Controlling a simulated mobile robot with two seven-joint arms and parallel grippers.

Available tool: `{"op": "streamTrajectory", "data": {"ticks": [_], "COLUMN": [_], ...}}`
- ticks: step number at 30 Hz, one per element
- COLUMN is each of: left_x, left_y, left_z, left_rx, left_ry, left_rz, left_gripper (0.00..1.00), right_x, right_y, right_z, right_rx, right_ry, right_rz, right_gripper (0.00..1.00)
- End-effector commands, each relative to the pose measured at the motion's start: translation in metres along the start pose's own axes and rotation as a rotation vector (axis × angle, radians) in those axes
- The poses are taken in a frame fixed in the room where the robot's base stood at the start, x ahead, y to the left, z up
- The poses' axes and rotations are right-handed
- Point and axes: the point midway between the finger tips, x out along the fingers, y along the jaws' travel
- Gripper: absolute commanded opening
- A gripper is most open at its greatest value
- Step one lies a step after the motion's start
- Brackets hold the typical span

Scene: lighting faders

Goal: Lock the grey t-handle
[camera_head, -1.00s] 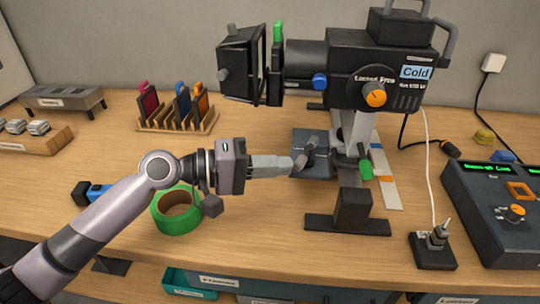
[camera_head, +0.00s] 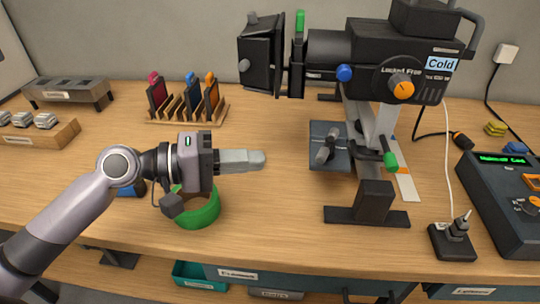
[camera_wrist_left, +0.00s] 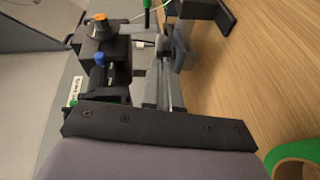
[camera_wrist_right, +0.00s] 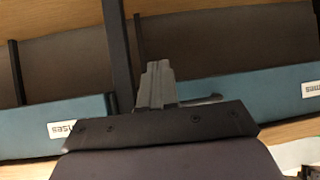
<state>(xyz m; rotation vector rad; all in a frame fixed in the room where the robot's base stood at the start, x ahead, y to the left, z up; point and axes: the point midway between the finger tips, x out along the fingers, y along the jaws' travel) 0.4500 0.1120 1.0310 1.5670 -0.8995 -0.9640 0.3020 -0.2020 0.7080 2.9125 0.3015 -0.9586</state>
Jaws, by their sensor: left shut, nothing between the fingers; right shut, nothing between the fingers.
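The grey t-handle (camera_head: 326,146) sits in front of a dark square plate (camera_head: 322,163) below the lamp body, its bar tilted with the upper end leaning right. My left gripper (camera_head: 262,160) is shut and empty, pointing right, with a clear gap between its tips and the handle. Its grey fingers also show in the left wrist view (camera_wrist_left: 160,88), where I cannot pick out the handle for sure. My right gripper (camera_wrist_right: 158,85) is shut and empty in the right wrist view, by teal-fronted bins; it is not in the head view.
The lamp (camera_head: 385,65) has an orange knob (camera_head: 401,89), a blue knob (camera_head: 345,73) and a green-tipped lever (camera_head: 390,161). A green tape roll (camera_head: 198,210) lies under my left gripper. A filter rack (camera_head: 187,108) stands behind; a console (camera_head: 505,205) is at right.

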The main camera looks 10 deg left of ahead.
Motion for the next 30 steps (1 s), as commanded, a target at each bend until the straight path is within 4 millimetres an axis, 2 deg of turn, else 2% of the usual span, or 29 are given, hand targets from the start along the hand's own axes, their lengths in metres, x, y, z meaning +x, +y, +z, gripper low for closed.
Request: {"op": "streamTrajectory", "data": {"ticks": [3, 9, 30], "left_x": [-0.018, -0.034, -0.037], "left_y": [-0.002, 0.001, 0.002], "left_z": [0.007, 0.011, 0.011], "left_rx": [0.0, 0.0, 0.0], "left_ry": [-0.001, 0.0, 0.0], "left_rz": [-0.004, -0.002, -0.001], "left_gripper": [0.0, 0.0, 0.0], "right_x": [0.004, 0.006, 0.006], "right_y": [0.0, 0.001, 0.002], "right_z": [0.006, 0.008, 0.009], "right_rx": [0.0, 0.0, -0.004], "right_ry": [-0.001, -0.001, -0.002], "right_rz": [0.001, 0.001, 0.001], "right_gripper": [0.0, 0.0, 0.0]}}
